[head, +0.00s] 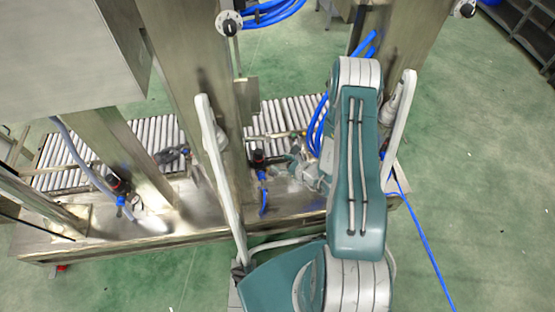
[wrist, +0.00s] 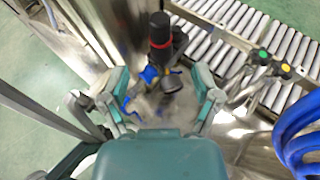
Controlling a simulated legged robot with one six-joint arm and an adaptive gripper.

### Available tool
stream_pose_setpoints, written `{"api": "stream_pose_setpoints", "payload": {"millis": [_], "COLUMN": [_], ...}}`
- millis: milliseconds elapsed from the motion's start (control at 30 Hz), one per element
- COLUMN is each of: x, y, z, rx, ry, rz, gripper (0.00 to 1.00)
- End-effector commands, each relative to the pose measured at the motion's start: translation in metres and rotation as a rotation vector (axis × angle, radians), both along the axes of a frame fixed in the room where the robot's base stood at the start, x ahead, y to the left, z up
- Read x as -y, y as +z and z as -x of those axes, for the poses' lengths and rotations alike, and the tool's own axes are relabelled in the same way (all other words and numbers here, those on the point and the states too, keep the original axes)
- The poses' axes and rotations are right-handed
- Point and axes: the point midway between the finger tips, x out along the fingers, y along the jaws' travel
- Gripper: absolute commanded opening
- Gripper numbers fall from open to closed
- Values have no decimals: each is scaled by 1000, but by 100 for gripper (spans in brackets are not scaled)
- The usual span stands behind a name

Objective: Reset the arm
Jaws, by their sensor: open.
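My teal arm (head: 358,170) reaches out over the steel machine frame in the head view. My gripper (wrist: 163,95) shows in the wrist view with its two teal fingers spread apart and nothing between them that I can see held. In the head view my gripper (head: 298,165) is small and partly hidden by my arm. A black fitting with a red ring (wrist: 160,35) and blue parts stands just beyond the fingers; it also shows in the head view (head: 258,160), left of my gripper. Whether a finger touches it, I cannot tell.
A steel ledge (head: 200,222) and upright posts (head: 190,70) surround my gripper. A roller conveyor (head: 75,163) runs behind. Blue hoses (wrist: 297,135) hang close on the right in the wrist view. A second black fitting (head: 118,185) stands left. Green floor (head: 470,170) is open at right.

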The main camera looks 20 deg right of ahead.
Motion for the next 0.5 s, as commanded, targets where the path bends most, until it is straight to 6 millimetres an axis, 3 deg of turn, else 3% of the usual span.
{"api": "stream_pose_setpoints", "payload": {"millis": [500], "x": [-1], "y": [3], "z": [-2], "rx": [6], "ry": [10], "rz": [2], "gripper": [80]}}
